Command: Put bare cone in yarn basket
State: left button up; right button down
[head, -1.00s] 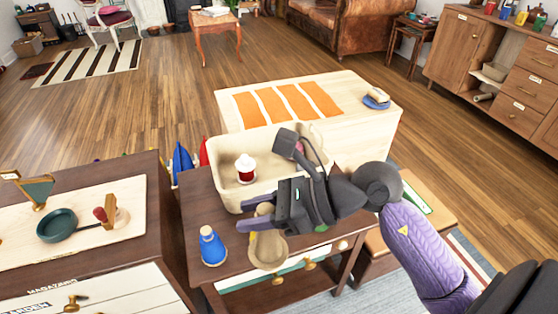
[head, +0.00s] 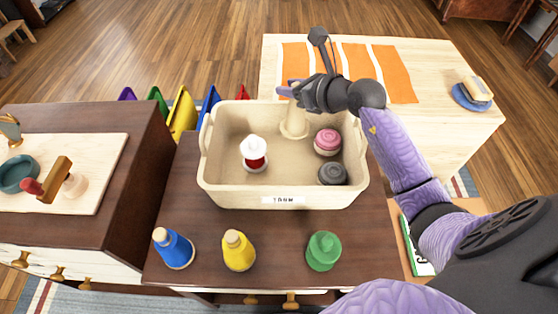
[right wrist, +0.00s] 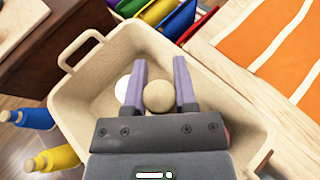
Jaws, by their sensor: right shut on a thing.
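The bare cone (head: 295,122) is pale wood, upright, inside the yarn basket's outline near its back wall. My right gripper (head: 289,92) is shut on its top. In the right wrist view the cone's round top (right wrist: 158,96) sits between the two fingers. I cannot tell whether its base touches the basket floor. The cream yarn basket (head: 280,200) stands on the brown table. It holds a red and white cone (head: 254,154), a pink yarn ball (head: 327,142) and a dark grey one (head: 332,173). My left gripper is not in view.
Blue (head: 174,248), yellow (head: 238,250) and green (head: 323,250) cones stand along the table's front edge. A brown cabinet (head: 135,180) with a pale board is on the left. A pale chest (head: 440,75) with an orange striped runner is behind on the right.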

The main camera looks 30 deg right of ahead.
aim_at(291, 121)
jog(key=shift+h, duration=0.3)
jog(key=f+b, duration=0.2)
jog(key=f, duration=0.1)
jog(key=f+b, duration=0.2)
jog(key=f, duration=0.2)
jog(key=d+f+b, duration=0.1)
jog(key=f+b, duration=0.1)
jog(key=f, duration=0.2)
jog(key=shift+w+f+b, duration=0.15)
jog(key=shift+w+b, duration=0.15)
jog(key=shift+r, duration=0.3)
jog(key=shift+f, duration=0.2)
jog(key=shift+c, duration=2)
grip_release()
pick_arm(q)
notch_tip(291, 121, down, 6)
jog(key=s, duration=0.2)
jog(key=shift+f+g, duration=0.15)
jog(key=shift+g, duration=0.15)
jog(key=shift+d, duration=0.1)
